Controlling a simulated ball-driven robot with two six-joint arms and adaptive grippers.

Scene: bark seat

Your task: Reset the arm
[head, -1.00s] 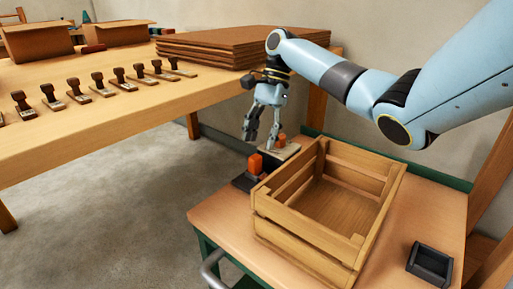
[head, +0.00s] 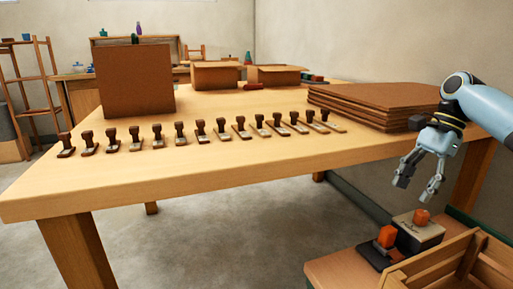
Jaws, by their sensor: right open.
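My right arm comes in from the right edge. Its gripper (head: 420,178) is open and empty, with its fingers pointing down. It hangs in the air beside the right end of the long wooden table (head: 130,195), above the small bench (head: 330,272). Below it on the bench are a pale box with an orange knob (head: 421,232) and a dark block with an orange top (head: 383,245). The gripper appears clear of both. My left gripper is not in view.
A row of several dark-handled stamps (head: 200,131) lines the table's front. Stacked brown sheets (head: 375,103) lie at its right end. A tall brown box (head: 135,80) stands behind the stamps. A wooden crate (head: 455,262) sits on the bench at lower right. Open floor (head: 240,235) lies between.

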